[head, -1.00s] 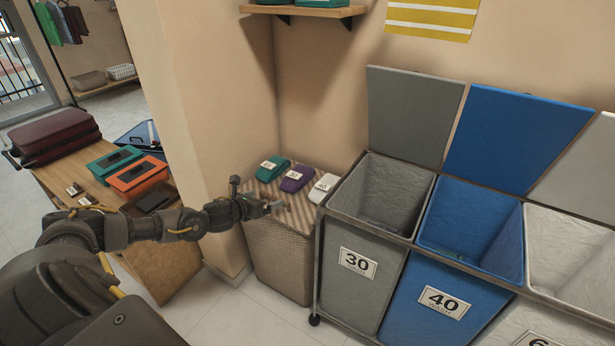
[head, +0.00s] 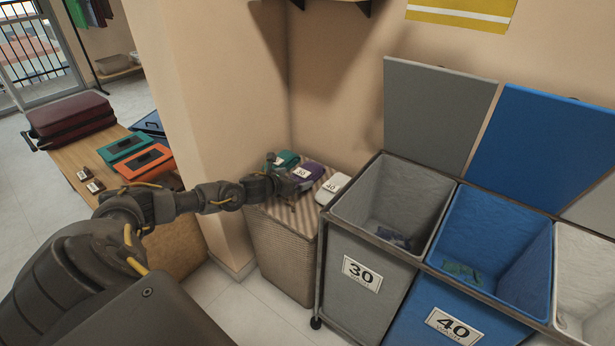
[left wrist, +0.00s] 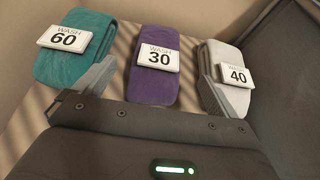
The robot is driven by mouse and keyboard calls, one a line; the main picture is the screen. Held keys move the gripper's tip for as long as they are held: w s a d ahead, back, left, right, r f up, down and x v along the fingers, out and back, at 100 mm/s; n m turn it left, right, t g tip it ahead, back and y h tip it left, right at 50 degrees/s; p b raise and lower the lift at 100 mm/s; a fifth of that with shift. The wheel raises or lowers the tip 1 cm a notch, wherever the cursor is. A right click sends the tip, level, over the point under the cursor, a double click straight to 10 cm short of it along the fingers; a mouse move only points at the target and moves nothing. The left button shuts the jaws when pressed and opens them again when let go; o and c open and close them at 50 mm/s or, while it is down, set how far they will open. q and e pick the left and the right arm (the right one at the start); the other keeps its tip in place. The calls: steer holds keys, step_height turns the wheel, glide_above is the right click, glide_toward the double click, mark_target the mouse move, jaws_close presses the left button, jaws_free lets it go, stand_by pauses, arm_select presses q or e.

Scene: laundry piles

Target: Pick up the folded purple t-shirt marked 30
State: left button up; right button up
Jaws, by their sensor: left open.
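The folded purple t-shirt (head: 316,169) lies on the striped top of a wicker hamper (head: 283,260), between a teal and a white folded garment. In the left wrist view the purple t-shirt (left wrist: 150,92) carries a white tag reading WASH 30. My left gripper (head: 296,186) is over the front of the hamper top, open and empty. In the left wrist view the left gripper's fingers (left wrist: 157,90) stand apart on either side of the purple t-shirt's near end. I cannot tell whether they touch the cloth. My right gripper is not in view.
The teal garment (left wrist: 80,52) is tagged 60 and the white garment (left wrist: 226,66) 40; both lie close beside the fingers. A grey bin (head: 352,296) marked 30 and a blue bin (head: 415,325) marked 40 stand open at right. A wall corner (head: 215,130) rises behind my arm.

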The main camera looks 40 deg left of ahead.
mark_target(302, 175)
arm_select(q)
steer(key=shift+w, duration=0.15)
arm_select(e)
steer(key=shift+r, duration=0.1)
arm_select(q)
steer(key=shift+w+f, duration=0.15)
steer(key=shift+w, duration=0.15)
steer(key=b+x, duration=0.1)
steer(key=x, duration=0.2)
steer(key=shift+w+a+f, duration=0.15)
steer(key=shift+w+a, duration=0.05)
steer(key=shift+w, duration=0.1)
steer(key=shift+w+f, duration=0.15)
steer(key=shift+w, duration=0.2)
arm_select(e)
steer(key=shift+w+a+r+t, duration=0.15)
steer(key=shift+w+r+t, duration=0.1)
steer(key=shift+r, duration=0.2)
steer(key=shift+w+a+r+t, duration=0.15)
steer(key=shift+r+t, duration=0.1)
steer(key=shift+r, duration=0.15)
arm_select(q)
steer(key=c, duration=1.2)
